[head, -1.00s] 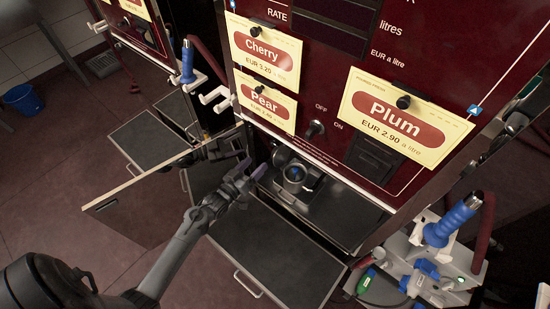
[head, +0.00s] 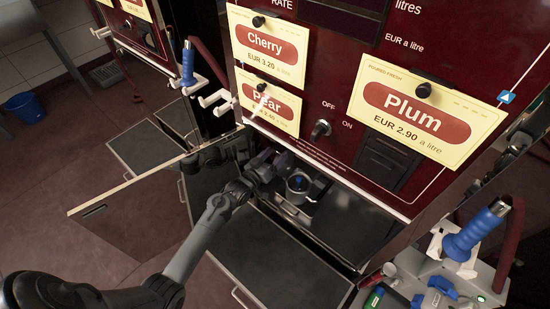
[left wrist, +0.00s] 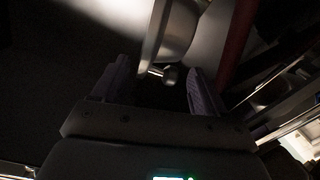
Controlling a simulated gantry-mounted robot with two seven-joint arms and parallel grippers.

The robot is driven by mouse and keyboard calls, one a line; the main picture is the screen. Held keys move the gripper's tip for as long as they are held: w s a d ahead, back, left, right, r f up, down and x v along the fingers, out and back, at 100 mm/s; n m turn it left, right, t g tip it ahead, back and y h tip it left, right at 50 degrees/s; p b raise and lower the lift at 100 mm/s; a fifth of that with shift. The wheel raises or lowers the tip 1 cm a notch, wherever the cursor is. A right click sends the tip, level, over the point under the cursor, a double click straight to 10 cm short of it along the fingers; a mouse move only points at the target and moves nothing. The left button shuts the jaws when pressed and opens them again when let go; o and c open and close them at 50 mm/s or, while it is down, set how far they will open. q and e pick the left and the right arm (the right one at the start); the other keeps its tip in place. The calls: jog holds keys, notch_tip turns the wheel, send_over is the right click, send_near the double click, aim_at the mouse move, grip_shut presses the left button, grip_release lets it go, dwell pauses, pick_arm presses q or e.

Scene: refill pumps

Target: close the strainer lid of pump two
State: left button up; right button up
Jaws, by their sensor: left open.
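The strainer (head: 299,184) is a round metal cup with a blue spot inside, low in the open compartment of the middle dark red pump (head: 335,70). My left gripper (head: 272,161) is open beside the strainer, on its left. In the left wrist view, a curved metal part (left wrist: 178,32) with a short stub and round knob (left wrist: 170,75) shows just beyond and between the purple fingers of the left gripper (left wrist: 160,88). I cannot tell whether this part is the lid or the housing. The fingers are not closed on it. My right gripper is not in view.
An open door panel (head: 135,205) stands left of my arm. A dark flat panel (head: 270,255) lies low in front of the compartment. A blue-handled nozzle (head: 470,235) stands at the right. A blue bucket (head: 23,106) is on the floor at far left.

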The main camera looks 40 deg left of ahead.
pick_arm(q)
jog(key=shift+w, duration=0.4)
grip_shut()
